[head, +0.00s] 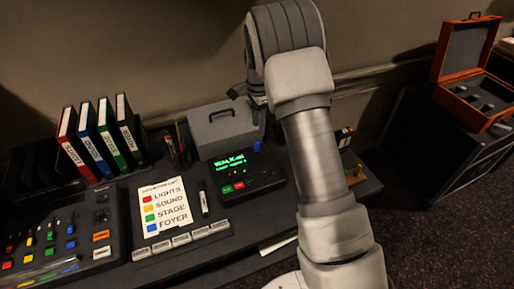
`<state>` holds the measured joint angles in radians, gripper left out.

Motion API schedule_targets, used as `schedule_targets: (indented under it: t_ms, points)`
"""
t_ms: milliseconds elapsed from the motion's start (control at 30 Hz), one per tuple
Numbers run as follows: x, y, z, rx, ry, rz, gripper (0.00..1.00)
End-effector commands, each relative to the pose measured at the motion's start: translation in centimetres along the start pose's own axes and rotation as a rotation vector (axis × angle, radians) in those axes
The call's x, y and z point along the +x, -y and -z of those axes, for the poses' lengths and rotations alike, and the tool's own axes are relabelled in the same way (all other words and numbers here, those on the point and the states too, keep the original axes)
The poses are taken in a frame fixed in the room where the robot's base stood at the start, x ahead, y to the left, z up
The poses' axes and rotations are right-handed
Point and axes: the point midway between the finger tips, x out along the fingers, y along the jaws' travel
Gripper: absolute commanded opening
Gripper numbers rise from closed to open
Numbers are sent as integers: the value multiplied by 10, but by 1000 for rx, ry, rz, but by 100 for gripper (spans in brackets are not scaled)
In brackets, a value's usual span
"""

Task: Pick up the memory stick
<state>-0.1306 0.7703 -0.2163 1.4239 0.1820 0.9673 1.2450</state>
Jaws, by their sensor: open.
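A small blue piece (257,146) stands at the upper right edge of the dark player unit (245,172) with a green lit screen. It may be the memory stick, but it is too small to tell. My gripper (257,98) is open, seen partly behind my arm at the top middle. It shows above the blue piece in the picture and apart from it, by the right end of a grey lidded box (222,128). My arm hides part of the desk to the right of the unit.
Upright binders (98,138), a pen holder (176,145), a button panel (65,235), a label card (163,208) and a marker (204,203) occupy the desk. Small items (354,174) lie right of my arm. An open orange case (470,75) sits on a black trunk (440,135).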

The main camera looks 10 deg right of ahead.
Motion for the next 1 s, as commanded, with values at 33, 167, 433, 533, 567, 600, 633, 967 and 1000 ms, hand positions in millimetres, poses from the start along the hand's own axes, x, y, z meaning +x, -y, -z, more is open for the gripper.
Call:
schedule_targets:
  t_ms: [33, 167, 433, 533, 567, 600, 633, 967, 1000]
  points:
    - [13, -1, 0, 1, 1, -5, 46]
    - [33, -1, 0, 0, 1, -3, 46]
    - [49, 0, -1, 0, 1, 0, 46]
    - [60, 0, -2, -1, 1, -3, 46]
    - [64, 0, -3, -1, 1, -3, 46]
    - [70, 0, -4, -1, 1, -2, 46]
    - [75, 0, -4, -1, 1, -3, 46]
    - [96, 1, -5, -1, 1, 1, 46]
    - [96, 0, -5, -1, 0, 1, 46]
